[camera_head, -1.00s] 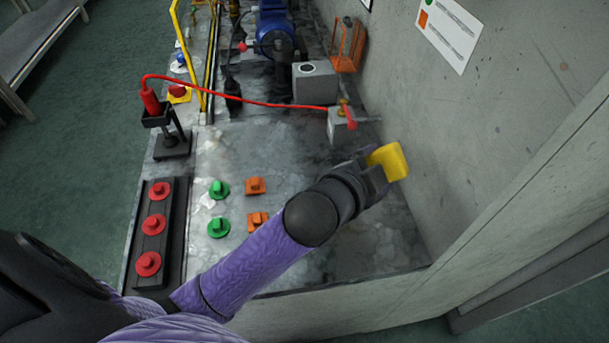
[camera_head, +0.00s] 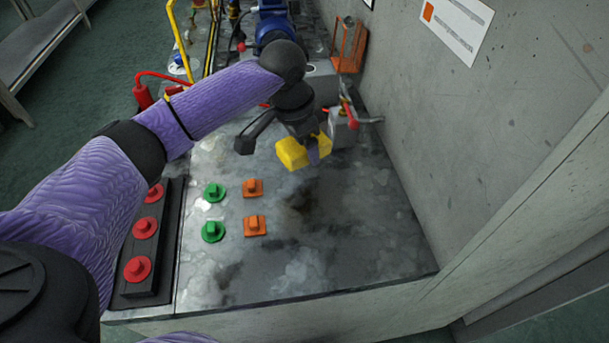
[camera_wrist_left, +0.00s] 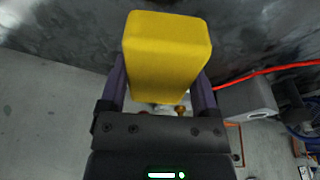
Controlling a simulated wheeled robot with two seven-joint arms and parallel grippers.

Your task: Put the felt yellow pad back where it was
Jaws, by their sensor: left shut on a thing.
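The yellow felt pad (camera_head: 293,153) is held in my left gripper (camera_head: 312,147), above the grey bench top and just in front of the grey valve block. In the left wrist view the pad (camera_wrist_left: 166,55) sits between the two fingers, which are shut on it, and it fills the upper middle. The gripper hides part of the bench behind it. My right gripper is not in view.
Green knobs (camera_head: 213,231) and orange blocks (camera_head: 254,225) stand on the bench left of the pad. A black strip with red buttons (camera_head: 144,228) lies further left. The grey block with a red-handled valve (camera_head: 342,128) is close behind. The bench's front right (camera_head: 350,240) is clear.

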